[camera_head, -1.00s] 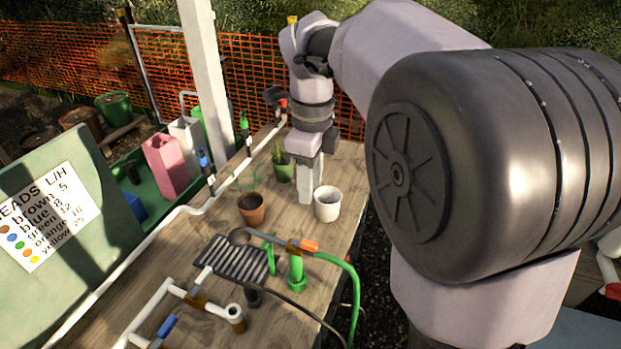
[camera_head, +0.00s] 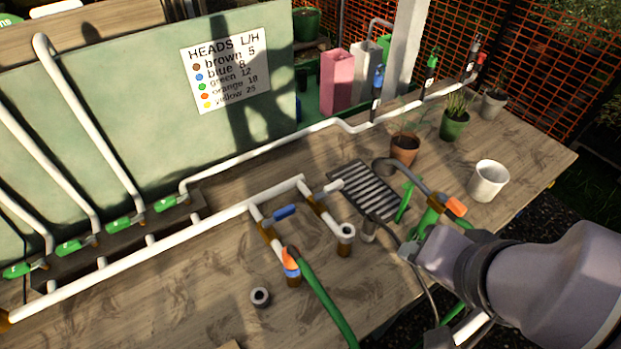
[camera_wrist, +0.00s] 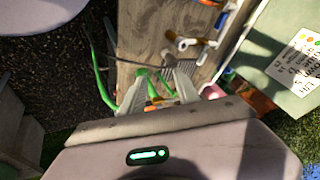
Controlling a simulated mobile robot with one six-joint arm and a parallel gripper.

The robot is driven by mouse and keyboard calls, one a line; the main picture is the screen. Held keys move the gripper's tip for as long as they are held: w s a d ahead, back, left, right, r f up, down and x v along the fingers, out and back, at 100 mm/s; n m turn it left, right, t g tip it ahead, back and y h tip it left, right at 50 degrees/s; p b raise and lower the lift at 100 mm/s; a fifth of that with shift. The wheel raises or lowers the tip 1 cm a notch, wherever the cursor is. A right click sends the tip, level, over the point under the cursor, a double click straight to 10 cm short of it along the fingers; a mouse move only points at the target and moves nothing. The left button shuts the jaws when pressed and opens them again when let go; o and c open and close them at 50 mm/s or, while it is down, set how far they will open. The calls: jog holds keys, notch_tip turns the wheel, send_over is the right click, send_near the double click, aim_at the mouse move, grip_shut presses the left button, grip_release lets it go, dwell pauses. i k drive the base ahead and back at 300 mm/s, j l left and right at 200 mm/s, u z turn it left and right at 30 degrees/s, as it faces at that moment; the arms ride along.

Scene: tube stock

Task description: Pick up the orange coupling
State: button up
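One orange coupling (camera_head: 455,206) sits at the end of a grey-brown hose piece by the green holder (camera_head: 428,218), near the table's right edge. A second orange piece (camera_head: 290,258) joins a green hose to a brown-and-blue pipe fitting nearer the front. My gripper (camera_head: 412,243) is low beside the green holder, in front of the first coupling; its fingers are partly hidden in the head view. In the wrist view my gripper (camera_wrist: 160,78) has its fingers apart, with green parts and a small orange patch (camera_wrist: 150,108) between them. I cannot tell whether they touch.
A striped dark grate (camera_head: 368,190), white pot (camera_head: 488,181) and brown plant pot (camera_head: 404,149) stand close by. White pipework (camera_head: 170,238) crosses the table. The front left table is mostly clear.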

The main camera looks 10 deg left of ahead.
aim_at(290, 254)
jog(key=i+l+u, duration=0.1)
jog(key=u, duration=1.95)
